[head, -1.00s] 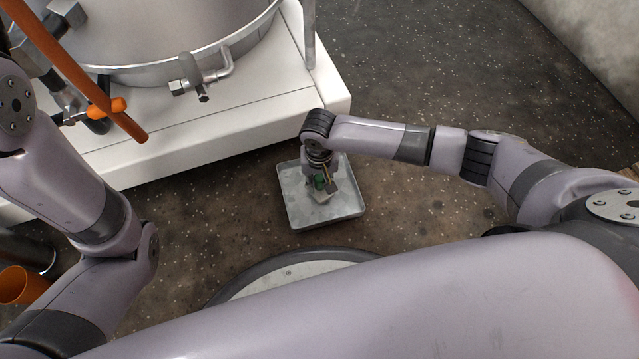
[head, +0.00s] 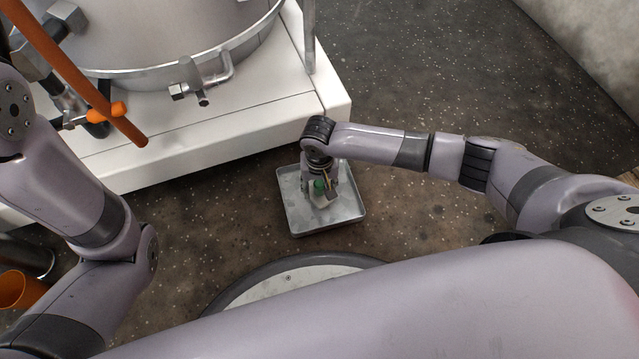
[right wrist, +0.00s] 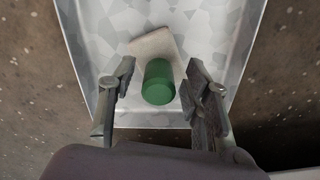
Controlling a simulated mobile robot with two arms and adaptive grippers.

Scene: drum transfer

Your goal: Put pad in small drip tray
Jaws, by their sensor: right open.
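The small drip tray (head: 349,211) is a square grey metal pan on the floor below the white plinth. The pad (right wrist: 153,43) is pale and flat, and lies inside the tray in the right wrist view. A green cylinder (right wrist: 158,82) stands up from it like a grip; its join to the pad is hidden. My right gripper (right wrist: 156,84) is open, with one finger on each side of the green cylinder and visible gaps. In the head view the right gripper (head: 320,192) points down into the tray and partly hides the pad. My left gripper is out of view.
A large steel vessel (head: 160,35) with a drain valve (head: 203,90) stands on the white plinth (head: 190,140) behind the tray. An orange pipe (head: 75,70) hangs at the left. An orange cup-like container (head: 15,287) is at lower left. The floor right of the tray is clear.

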